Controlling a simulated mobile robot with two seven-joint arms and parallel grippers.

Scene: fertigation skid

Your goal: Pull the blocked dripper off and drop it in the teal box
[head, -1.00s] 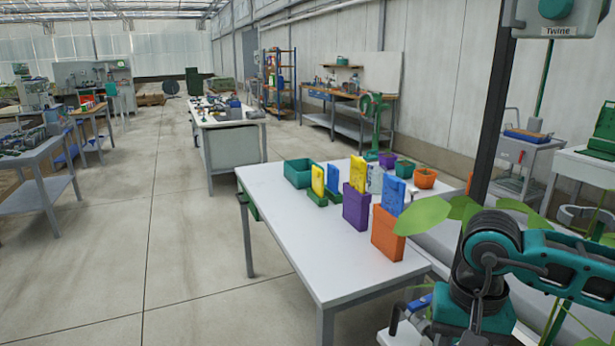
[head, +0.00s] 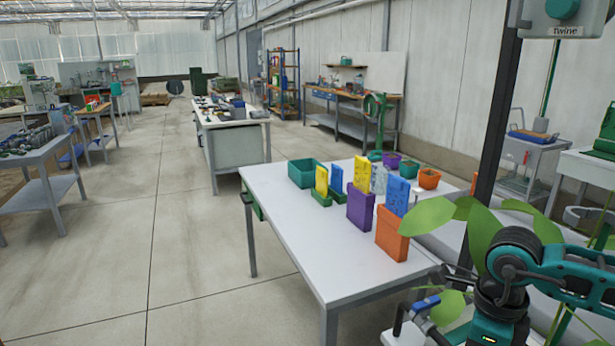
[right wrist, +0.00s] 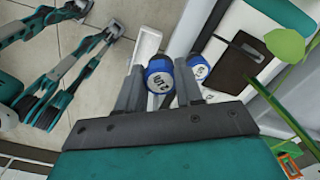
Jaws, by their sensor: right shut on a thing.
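My right gripper (right wrist: 159,72) is shut on a blue-capped dripper (right wrist: 160,88) marked 2.0, held between its two fingers. A second blue-capped dripper (right wrist: 199,70) is just to the right, beyond the right finger. Whether the held dripper is still joined to a line is hidden. In the head view my right wrist (head: 495,322) is at the lower right, beside a blue part (head: 426,303) over a white bar. A teal open box (head: 303,173) stands at the far left corner of the white table.
The white table (head: 300,225) also holds purple and orange holders with yellow and blue cards, and small pots at the back. A dark post (head: 495,130) and broad green leaves (head: 485,225) stand close to my right arm. The table's front left is clear.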

